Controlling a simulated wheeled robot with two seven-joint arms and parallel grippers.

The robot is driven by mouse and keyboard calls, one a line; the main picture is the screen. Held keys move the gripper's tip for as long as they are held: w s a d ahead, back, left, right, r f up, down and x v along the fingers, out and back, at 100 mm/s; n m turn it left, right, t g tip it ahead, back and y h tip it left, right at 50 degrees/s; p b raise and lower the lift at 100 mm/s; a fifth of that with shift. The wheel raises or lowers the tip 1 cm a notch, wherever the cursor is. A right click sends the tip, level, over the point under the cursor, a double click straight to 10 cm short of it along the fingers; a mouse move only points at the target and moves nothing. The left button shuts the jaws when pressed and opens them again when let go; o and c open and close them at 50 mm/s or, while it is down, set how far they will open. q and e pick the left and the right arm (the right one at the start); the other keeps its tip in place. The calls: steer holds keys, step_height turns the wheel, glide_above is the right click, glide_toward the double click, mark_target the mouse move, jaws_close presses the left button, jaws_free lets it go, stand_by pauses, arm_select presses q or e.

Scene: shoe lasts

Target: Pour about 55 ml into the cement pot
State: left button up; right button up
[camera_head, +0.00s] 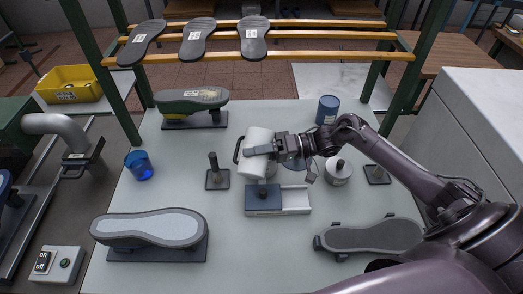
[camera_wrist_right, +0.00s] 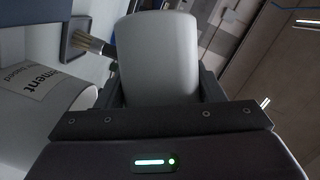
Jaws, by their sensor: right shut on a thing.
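My right gripper (camera_head: 274,150) is shut on a white jug (camera_head: 256,140) above the middle of the table. The jug leans, with its dark handle on the left. It fills the middle of the right wrist view (camera_wrist_right: 160,60), between the fingers. A white pot labelled "...ment" (camera_wrist_right: 40,105) stands close to the jug at the left of that view; its opening is hidden. In the head view, a white pot with a dark knob (camera_head: 338,172) stands right of the gripper; I cannot tell if it is the same pot. No liquid shows. My left gripper is out of view.
A white tray with a dark block (camera_head: 263,199) lies below the jug. A blue glass (camera_head: 139,165), a post on a base (camera_head: 213,172) and a blue can (camera_head: 328,109) stand around. Shoe lasts (camera_head: 150,228) lie front and back. The table's front middle is clear.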

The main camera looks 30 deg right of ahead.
steer(key=shift+w+r+m+y, duration=0.1)
steer(key=shift+r+m+y, duration=0.3)
steer(key=shift+r+m, duration=0.25)
steer(key=shift+f+m, duration=0.25)
steer(key=shift+m, duration=0.4)
stand_by(1.8)
steer(key=shift+n, duration=0.3)
steer(key=shift+a+f+n+h, duration=0.15)
steer(key=shift+f+n+h, duration=0.25)
steer(key=shift+n, duration=0.7)
steer(key=shift+r+n+h+p, duration=0.3)
steer(key=shift+r+n+p, duration=0.15)
steer(key=shift+p, duration=0.2)
steer(key=shift+f+n+h, duration=0.3)
steer(key=shift+f+n, duration=0.2)
steer(key=shift+n, duration=0.15)
